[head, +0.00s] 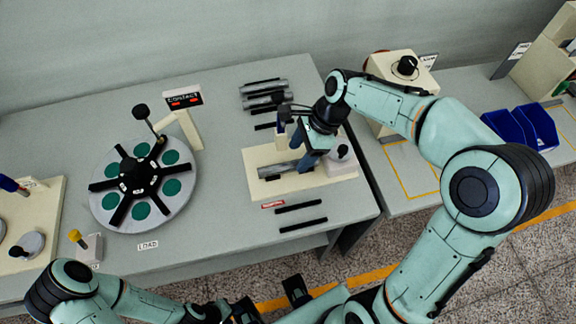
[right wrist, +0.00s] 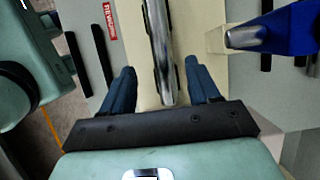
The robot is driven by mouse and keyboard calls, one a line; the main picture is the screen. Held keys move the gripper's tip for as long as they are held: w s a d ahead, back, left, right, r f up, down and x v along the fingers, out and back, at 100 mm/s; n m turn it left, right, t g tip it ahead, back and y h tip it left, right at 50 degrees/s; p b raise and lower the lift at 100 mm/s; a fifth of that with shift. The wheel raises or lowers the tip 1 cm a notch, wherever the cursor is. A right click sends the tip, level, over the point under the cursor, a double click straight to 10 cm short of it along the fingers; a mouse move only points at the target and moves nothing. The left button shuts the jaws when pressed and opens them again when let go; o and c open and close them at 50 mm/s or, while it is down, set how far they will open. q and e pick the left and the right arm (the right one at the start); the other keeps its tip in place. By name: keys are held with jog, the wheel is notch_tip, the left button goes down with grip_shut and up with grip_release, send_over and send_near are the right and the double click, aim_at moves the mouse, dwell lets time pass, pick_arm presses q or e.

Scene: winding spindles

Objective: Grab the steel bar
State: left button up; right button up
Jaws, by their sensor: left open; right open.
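A steel bar (head: 278,170) lies on a cream plate (head: 258,156) at the right of the table. In the right wrist view the bar (right wrist: 158,45) runs lengthwise between my right gripper's two fingers. My right gripper (head: 304,158) is open, its blue fingers over the bar; the wrist view shows it (right wrist: 162,85) with a finger on each side, apart from the bar. It hides part of the bar in the head view. Other grey bars (head: 265,98) lie on black rests behind. My left gripper (head: 270,302) is low at the bottom edge, partly cut off, away from the bars.
A blue-handled part with a metal tip (right wrist: 275,32) stands close to the right finger. A round knobbed post (head: 341,155) stands on the plate's right. A turntable (head: 100,205) with green discs is at left. Empty black strips (head: 300,207) lie in front of the plate.

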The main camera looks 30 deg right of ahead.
aim_at(290, 163)
jog(key=x, duration=0.5)
jog(key=shift+w+a, duration=0.2)
jog(key=shift+w, duration=0.05)
grip_shut()
